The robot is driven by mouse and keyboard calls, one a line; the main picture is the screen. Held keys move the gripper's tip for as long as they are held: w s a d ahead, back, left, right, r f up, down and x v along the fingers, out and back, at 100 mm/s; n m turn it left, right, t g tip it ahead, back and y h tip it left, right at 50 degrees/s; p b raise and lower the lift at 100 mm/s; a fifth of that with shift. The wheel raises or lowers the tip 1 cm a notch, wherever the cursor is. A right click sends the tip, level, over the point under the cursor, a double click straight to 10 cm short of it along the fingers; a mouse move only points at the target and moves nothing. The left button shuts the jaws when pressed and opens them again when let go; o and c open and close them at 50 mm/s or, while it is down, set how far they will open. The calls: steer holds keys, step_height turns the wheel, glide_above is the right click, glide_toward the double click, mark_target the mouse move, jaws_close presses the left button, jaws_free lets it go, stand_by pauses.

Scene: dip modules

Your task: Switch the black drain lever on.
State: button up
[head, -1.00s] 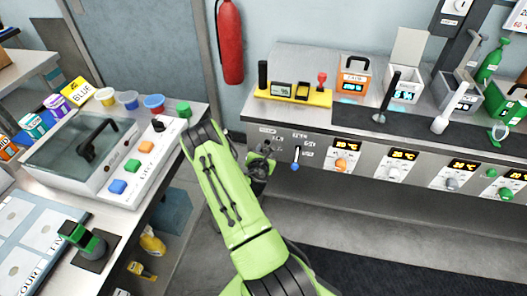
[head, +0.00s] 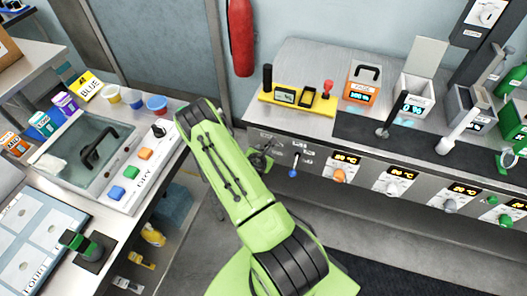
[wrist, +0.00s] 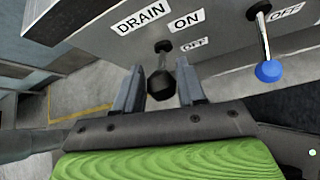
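The black drain lever (wrist: 161,82) hangs from the counter's front panel in the wrist view, its knob pointing down toward my gripper. A DRAIN label (wrist: 139,15) is up and left of it; an ON label (wrist: 187,20) and an OFF label (wrist: 194,44) are to its right, ON above OFF. My gripper (wrist: 160,92) is open, with one finger on each side of the knob; I cannot tell whether either touches it. In the head view my gripper (head: 261,160) is at the panel's left end, and the black lever cannot be made out clearly there.
A blue-knobbed lever (wrist: 268,70) with its own OFF label is just right of my gripper. Heater dials and displays (head: 340,174) continue along the panel. A yellow tray (head: 300,100) sits on the counter above. A side bench (head: 125,195) stands at the left.

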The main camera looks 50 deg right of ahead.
steer(key=shift+o, duration=1.3)
steer(key=p+v, duration=0.8)
steer(key=v, duration=0.8)
steer(key=shift+f, duration=0.15)
steer(key=shift+w, duration=0.1)
